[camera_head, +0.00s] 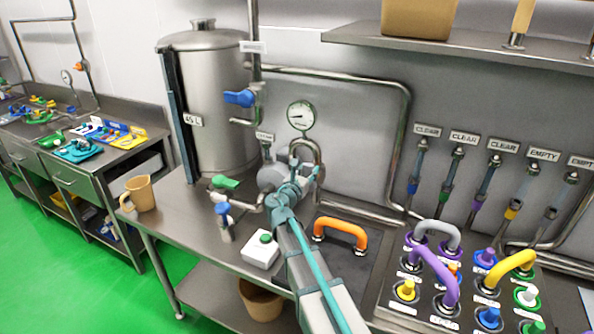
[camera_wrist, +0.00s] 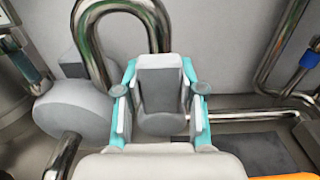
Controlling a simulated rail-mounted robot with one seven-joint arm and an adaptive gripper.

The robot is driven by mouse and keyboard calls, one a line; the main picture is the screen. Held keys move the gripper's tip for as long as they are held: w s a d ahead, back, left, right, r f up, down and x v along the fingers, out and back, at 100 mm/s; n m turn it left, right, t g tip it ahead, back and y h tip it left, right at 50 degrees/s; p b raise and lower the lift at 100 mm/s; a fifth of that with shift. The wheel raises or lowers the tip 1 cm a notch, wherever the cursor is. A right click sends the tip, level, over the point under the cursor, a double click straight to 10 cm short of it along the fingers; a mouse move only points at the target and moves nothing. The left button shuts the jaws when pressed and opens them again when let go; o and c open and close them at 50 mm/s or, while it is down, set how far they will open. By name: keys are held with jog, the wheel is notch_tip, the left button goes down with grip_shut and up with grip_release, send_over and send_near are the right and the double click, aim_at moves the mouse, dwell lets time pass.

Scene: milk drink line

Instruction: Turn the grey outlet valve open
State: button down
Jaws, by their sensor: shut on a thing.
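The grey outlet valve appears to be the grey block (camera_wrist: 160,82) with a rounded grey part below it, in the middle of the wrist view. My gripper (camera_wrist: 161,98) has its teal fingers on both sides of this block and is shut on it. In the head view my gripper (camera_head: 302,178) is beside the grey pump-like body (camera_head: 270,178), below the round gauge. There my arm and fingers mostly hide the valve, and its turn angle cannot be told. A curved steel pipe (camera_wrist: 88,48) rises just behind and to the left in the wrist view.
The gauge (camera_head: 301,115) stands above my gripper. A steel tank (camera_head: 213,105), a blue valve handle (camera_head: 240,98) and a green one (camera_head: 225,182) are to the left. An orange handle (camera_head: 341,233) and a white button box (camera_head: 261,250) sit near my arm. Colourful fittings crowd the right.

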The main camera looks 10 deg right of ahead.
dwell(0.3)
jog(key=c, duration=0.7)
grip_release()
jog(key=shift+w, duration=0.1)
jog(key=shift+a, duration=0.1)
jog(key=v, duration=1.2)
